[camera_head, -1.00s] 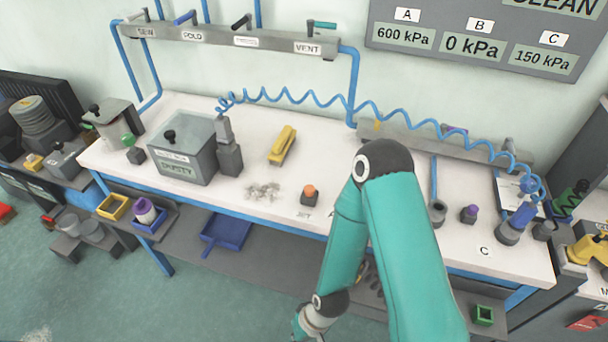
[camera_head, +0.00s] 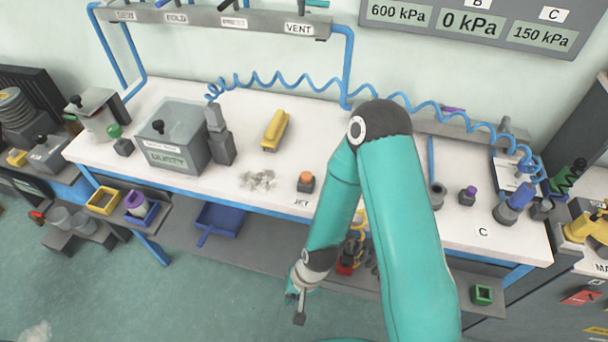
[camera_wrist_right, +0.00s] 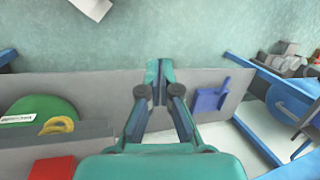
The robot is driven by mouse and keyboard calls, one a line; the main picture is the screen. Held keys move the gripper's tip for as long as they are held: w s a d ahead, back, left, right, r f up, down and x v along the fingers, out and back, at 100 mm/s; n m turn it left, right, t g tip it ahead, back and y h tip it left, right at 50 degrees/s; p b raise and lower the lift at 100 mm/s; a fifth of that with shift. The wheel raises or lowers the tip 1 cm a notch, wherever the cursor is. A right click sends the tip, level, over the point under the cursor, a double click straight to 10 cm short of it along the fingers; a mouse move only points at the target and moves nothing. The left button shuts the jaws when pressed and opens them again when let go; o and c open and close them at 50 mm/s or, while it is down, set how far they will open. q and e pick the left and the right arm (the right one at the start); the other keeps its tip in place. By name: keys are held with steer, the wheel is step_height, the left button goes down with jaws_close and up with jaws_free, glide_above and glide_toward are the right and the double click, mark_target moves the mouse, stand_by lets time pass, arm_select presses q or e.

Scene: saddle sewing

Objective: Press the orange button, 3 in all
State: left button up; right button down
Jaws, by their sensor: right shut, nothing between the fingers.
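The orange button (camera_head: 306,177) is a small orange cap on a dark block, standing on the white bench top near its front edge, behind the JET label. My right gripper (camera_head: 298,306) hangs low in front of the bench, below and apart from the button. The right wrist view also shows the right gripper (camera_wrist_right: 159,72), its fingers brought together with nothing between them. The button does not show in the right wrist view. My left gripper is in neither view now.
A yellow tool (camera_head: 275,130), grey debris (camera_head: 259,180) and the DUSTY box (camera_head: 172,140) are left of the button. My teal arm covers the bench to its right. A blue scoop (camera_head: 222,218) lies on the lower shelf. The floor in front is clear.

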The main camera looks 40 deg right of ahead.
steer(key=w+d+r+m+t, duration=0.1)
steer(key=w+r+m, duration=0.3)
steer(key=m, duration=0.6)
steer(key=w+d+r+m+t+p, duration=0.1)
steer(key=w+d+r+m, duration=0.3)
steer(key=r+m, duration=0.3)
steer(key=w+d+r+m+t, duration=0.1)
steer(key=w+d+r+m, duration=0.2)
steer(key=m, duration=1)
steer(key=shift+w+r+t+y, duration=0.2)
steer(key=shift+w+r, duration=0.35)
steer(key=shift+r, duration=0.3)
steer(key=shift+w+r+t+y, duration=0.1)
steer(key=shift+w+r+y, duration=0.1)
steer(key=shift+w+r, duration=0.5)
step_height(320, 180, up, 16)
steer(key=m+t+h+p, duration=0.2)
steer(key=m+t, duration=0.2)
glide_above(309, 176)
steer(key=shift+f, duration=0.2)
steer(key=shift+b, duration=0.3)
step_height(309, 176, down, 8)
steer(key=b, duration=0.8)
steer(key=shift+r, duration=0.2)
steer(key=shift+f+b, duration=0.55)
steer(key=shift+f, duration=0.1)
